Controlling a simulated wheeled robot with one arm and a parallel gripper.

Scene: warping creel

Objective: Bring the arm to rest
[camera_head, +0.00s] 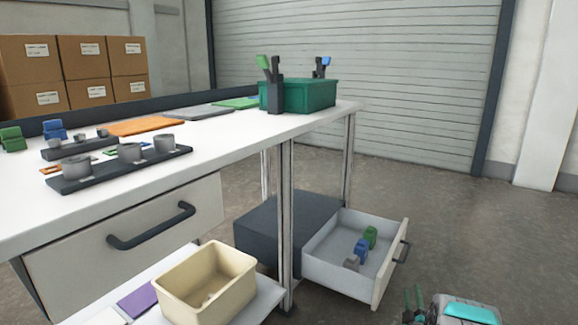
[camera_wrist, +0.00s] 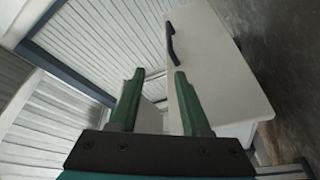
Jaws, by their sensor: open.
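My gripper (camera_head: 413,292) shows at the bottom right of the head view, its two green fingers pointing up in the picture. In the wrist view my gripper (camera_wrist: 159,73) is open, with nothing held between the fingers. In the head view it is apart from the open low drawer (camera_head: 381,277), to the right of and below its dark handle (camera_head: 402,250). The wrist view shows a pale drawer-like front (camera_wrist: 222,70) with a dark handle (camera_wrist: 171,42) beyond the fingers; the right finger overlaps it in the picture.
The open drawer holds a green, a blue (camera_head: 361,250) and a grey piece. The white table (camera_head: 225,139) carries a green bin (camera_head: 301,95) and a dark rack with grey cups. A beige bin (camera_head: 205,283) stands on the lower shelf. Floor (camera_head: 455,215) right of the drawer is clear.

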